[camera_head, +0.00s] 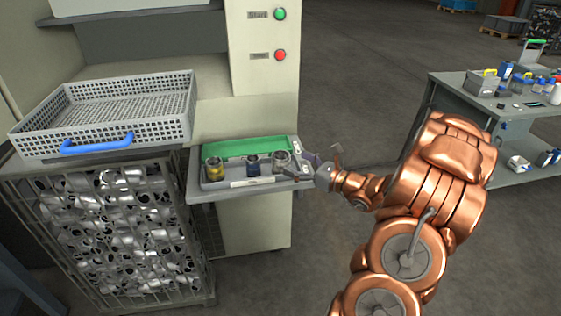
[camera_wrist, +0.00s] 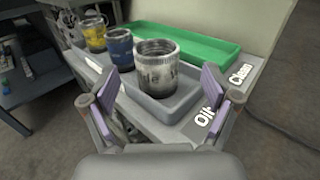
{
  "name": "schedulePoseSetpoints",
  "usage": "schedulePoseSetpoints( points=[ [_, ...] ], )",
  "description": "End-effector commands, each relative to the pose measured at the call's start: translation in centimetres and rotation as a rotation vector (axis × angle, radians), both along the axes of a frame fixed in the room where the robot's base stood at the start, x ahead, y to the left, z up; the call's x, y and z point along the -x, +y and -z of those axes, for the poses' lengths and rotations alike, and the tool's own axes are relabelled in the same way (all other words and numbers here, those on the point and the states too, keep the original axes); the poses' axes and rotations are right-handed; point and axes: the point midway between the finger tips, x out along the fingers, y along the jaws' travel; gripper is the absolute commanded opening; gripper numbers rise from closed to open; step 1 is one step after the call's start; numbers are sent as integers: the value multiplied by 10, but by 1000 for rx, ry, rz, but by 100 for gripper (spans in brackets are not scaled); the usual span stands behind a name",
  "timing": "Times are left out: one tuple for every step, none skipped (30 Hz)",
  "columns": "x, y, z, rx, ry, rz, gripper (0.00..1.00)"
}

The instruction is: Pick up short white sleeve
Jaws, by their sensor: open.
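The short white sleeve (camera_wrist: 157,67) is a worn, whitish-grey cylinder with a dark, dirty lower part. It stands upright in the grey tray (camera_wrist: 188,98), at the end nearest my gripper. In the head view the sleeve (camera_head: 281,160) is the rightmost of the three, partly covered by my gripper. My gripper (camera_head: 305,163) is open. In the wrist view its fingers (camera_wrist: 164,92) stand apart to the left and right, with the sleeve ahead between them. I cannot tell whether the fingers touch it.
A blue sleeve (camera_wrist: 119,46) and a yellow sleeve (camera_wrist: 93,34) stand beyond it in the tray. A green tray (camera_wrist: 185,44) lies alongside, against the machine. A white mesh basket (camera_head: 110,110) sits on a caged stand at left. A workbench (camera_head: 455,88) stands at right.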

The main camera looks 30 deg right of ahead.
Motion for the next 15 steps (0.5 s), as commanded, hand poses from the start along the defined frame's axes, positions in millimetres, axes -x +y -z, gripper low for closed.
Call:
schedulePoseSetpoints(
  points=[
    [-3,2,0,1,1,-3,87],
    [-5,3,0,1,1,-3,87],
    [-7,4,0,1,1,-3,87],
    [-9,5,0,2,2,-3,87],
    [-12,7,-1,3,1,-5,87],
    [-16,10,-1,3,1,-5,87],
    [-20,11,-1,3,2,-6,87],
    [-23,13,-1,3,2,-5,87],
    [-27,15,-1,3,3,-6,87],
    [-31,17,-1,5,4,-6,87],
    [-34,18,-1,4,4,-5,87],
    [-39,20,-1,3,3,-5,87],
    [-42,20,-1,3,3,-4,87],
    [-45,22,-1,3,3,-5,87],
    [-47,22,-1,3,3,-5,87]
  ],
)
